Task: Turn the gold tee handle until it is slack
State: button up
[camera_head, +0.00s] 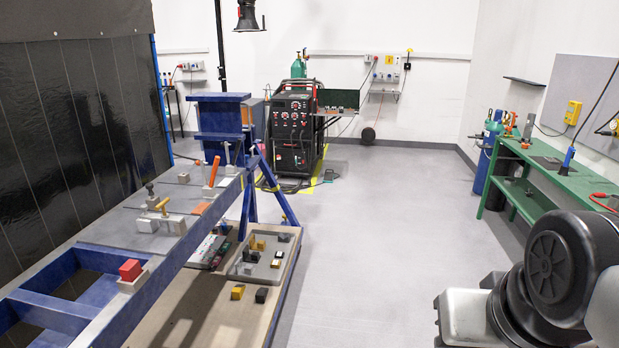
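The gold tee handle (161,204) shows as a small yellow-gold bar above a pale grey vise-like block (160,223) on the long blue-framed bench at the left. It is small in this view, and I cannot tell how tight it is. My gripper is not in view. Only dark and grey links of my own arm show at the lower right, well apart from the handle.
An orange upright handle (214,172), a dark-knobbed piece (150,190) and a red block (130,270) stand along the same bench. A lower wooden shelf (190,300) holds small blocks. Open grey floor (370,220) lies right of the bench, before a green table (560,180).

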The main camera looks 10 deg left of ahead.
aim_at(161, 205)
jog(key=i, duration=0.8)
jog(key=i+u, duration=0.15)
jog(key=i, duration=0.65)
jog(key=i+u, duration=0.25)
jog(key=u, duration=0.25)
jog(key=i+u, duration=0.25)
jog(key=u, duration=0.25)
jog(key=i+l+u, duration=0.25)
jog(key=u, duration=0.25)
jog(key=i+u, duration=0.15)
jog(key=u, duration=0.3)
jog(key=i+u, duration=0.2)
jog(key=u, duration=0.25)
jog(key=i+l+u, duration=0.1)
jog(key=u, duration=0.35)
